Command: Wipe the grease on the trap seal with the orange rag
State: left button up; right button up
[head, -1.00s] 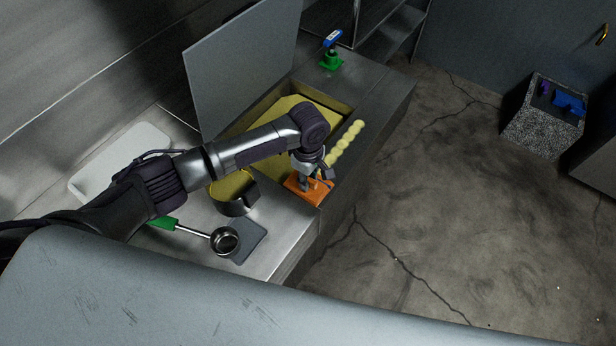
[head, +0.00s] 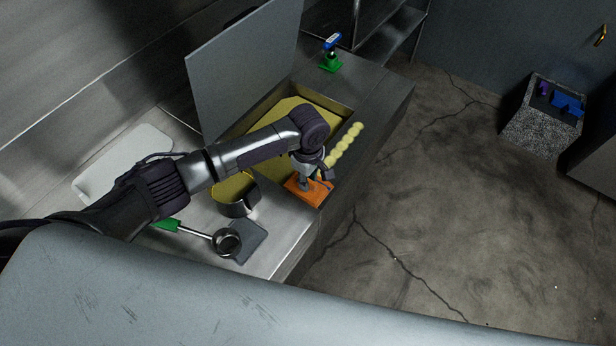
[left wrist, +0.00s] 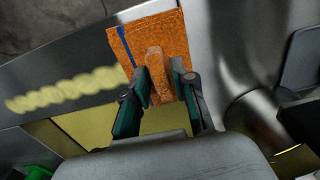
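The orange rag (head: 298,196) lies flat at the near front corner of the counter, with a raised grip ridge in its middle. It also shows in the left wrist view (left wrist: 128,47), with a blue stripe along one side. My left gripper (head: 313,181) is down at the rag. In the left wrist view its fingers (left wrist: 159,66) stand on either side of the ridge; I cannot tell whether both press on it. The yellow grease (head: 345,146) is a row of blobs along the trap's front rim, beyond the rag. My right gripper is not in view.
The open trap (head: 262,122) has a raised grey lid (head: 240,75) behind it. A yellow-filled container (head: 236,208), a green-handled ladle (head: 227,241) and a white board (head: 125,155) are on the near counter. A green-and-blue tool (head: 331,60) stands at the far end.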

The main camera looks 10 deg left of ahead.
pick_arm(q)
grip_shut()
jog(key=shift+w, duration=0.1)
jog(key=w, duration=0.1)
jog(key=w+d+b, duration=0.1)
jog(key=w+b, duration=0.1)
jog(key=shift+d+f, duration=0.2)
jog(key=shift+f, duration=0.1)
jog(key=shift+w+d+r+b, duration=0.15)
jog(key=shift+w+d+b, duration=0.05)
jog(key=shift+w+b, duration=0.35)
